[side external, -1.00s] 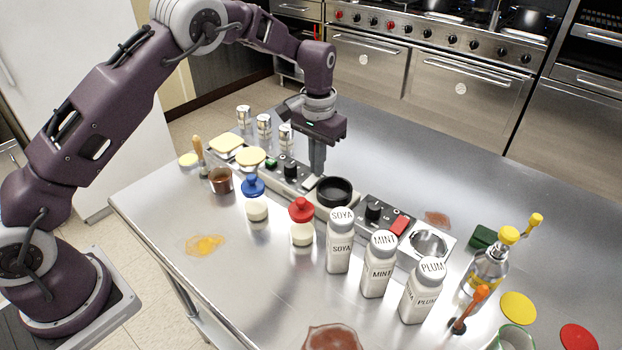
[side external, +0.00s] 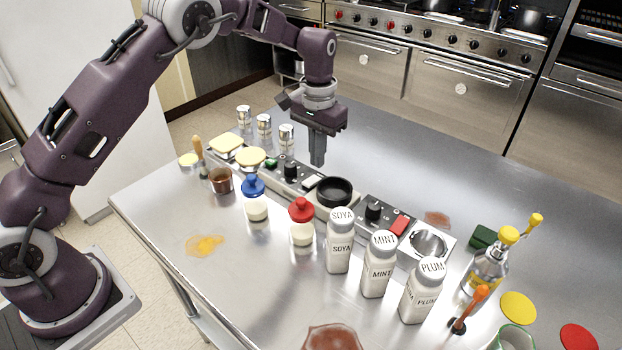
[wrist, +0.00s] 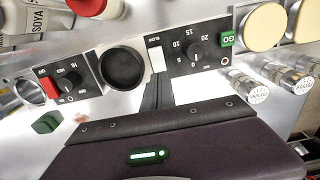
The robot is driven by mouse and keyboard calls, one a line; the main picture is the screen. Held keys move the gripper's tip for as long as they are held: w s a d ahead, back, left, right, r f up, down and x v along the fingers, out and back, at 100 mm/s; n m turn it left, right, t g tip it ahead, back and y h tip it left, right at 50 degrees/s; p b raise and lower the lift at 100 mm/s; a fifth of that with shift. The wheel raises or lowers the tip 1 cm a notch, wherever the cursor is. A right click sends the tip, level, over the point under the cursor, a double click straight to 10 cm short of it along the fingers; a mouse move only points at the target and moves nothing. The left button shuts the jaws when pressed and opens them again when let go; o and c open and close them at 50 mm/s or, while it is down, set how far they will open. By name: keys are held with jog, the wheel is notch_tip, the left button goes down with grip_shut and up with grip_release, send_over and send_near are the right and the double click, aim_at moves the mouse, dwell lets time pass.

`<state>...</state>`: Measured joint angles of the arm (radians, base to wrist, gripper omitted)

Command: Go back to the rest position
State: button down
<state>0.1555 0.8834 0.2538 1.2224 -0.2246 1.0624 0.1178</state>
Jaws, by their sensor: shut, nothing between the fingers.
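My gripper (side external: 317,160) is shut and empty. It points down above the steel table (side external: 430,165), just behind the control strip (side external: 268,172) with its knobs and switches. A black round pan (side external: 335,190) sits on the strip's burner, in front and to the right of my fingertips. In the wrist view my shut fingers (wrist: 156,95) show near the white switch (wrist: 156,58), beside the black pan (wrist: 123,68). The fingertips appear apart from the strip, with no contact visible.
Bottles marked SOYA (side external: 340,240), MINT (side external: 379,265) and PLUM (side external: 422,290) stand in front of the strip. Metal shakers (side external: 264,126) stand behind its left part. A spray bottle (side external: 488,265) and a green sponge (side external: 483,237) are at the right. The table behind the strip is mostly clear.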

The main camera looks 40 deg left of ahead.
jog(key=shift+r, duration=1.95)
jog(key=s+a+r+t, duration=0.1)
jog(key=s+r+t, duration=0.2)
jog(key=s+r, duration=1.5)
jog(key=s+f+t, duration=0.1)
jog(key=s+f, duration=0.1)
jog(key=s, duration=0.7)
jog(key=s+f+t, duration=0.1)
jog(key=s+f, duration=0.1)
jog(key=s, duration=0.7)
jog(key=shift+a+t, duration=0.3)
jog(key=shift+w, duration=0.1)
